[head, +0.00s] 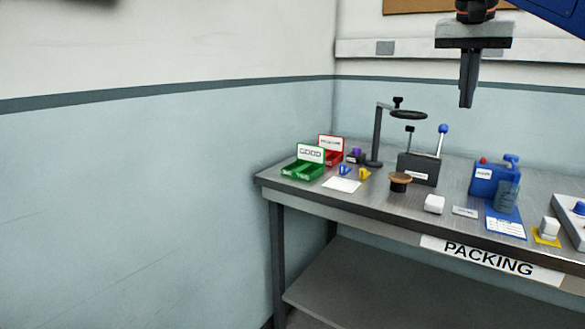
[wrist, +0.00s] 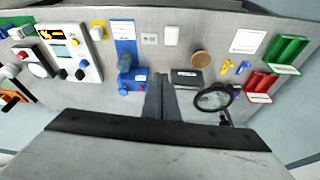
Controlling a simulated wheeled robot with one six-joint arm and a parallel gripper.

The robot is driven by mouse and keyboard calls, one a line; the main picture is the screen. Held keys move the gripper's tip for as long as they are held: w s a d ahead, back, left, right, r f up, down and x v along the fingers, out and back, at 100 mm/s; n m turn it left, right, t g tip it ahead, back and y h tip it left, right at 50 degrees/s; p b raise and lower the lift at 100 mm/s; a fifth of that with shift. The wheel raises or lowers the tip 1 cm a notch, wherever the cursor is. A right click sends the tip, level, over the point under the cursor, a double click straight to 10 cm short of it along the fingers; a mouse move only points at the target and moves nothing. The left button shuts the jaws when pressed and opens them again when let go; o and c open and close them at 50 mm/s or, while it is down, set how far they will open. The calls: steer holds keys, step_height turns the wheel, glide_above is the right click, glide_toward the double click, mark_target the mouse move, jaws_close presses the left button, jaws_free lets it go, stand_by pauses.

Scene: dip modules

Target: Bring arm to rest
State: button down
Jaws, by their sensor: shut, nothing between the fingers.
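My gripper (head: 467,104) hangs at the upper right of the head view, pointing down in the air above the back of the table. Its fingers are together and hold nothing. In the wrist view my gripper (wrist: 159,78) shows its two dark fingers closed, with the table surface beyond them. My blue arm enters at the top right corner of the head view.
The metal packing table (head: 330,198) carries a green bin (head: 303,170), a red bin (head: 335,157), a stand with a ring (head: 408,115), a grey block with levers (head: 418,168) and a blue device (head: 490,180). The left floor side is clear.

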steer(key=s+a+f+n+y, duration=0.1)
steer(key=s+f, duration=0.6)
steer(key=f, duration=0.7)
steer(key=s+a+f+n+t, duration=0.1)
steer(key=s+a+f+n, duration=0.3)
steer(key=s+f, duration=0.4)
steer(key=s+a+f+n+y, duration=0.1)
steer(key=s+f, duration=0.7)
steer(key=f, duration=1.2)
steer(key=shift+a+n+t+y, duration=0.35)
steer(key=shift+a+n, duration=0.3)
steer(key=shift+n, duration=0.35)
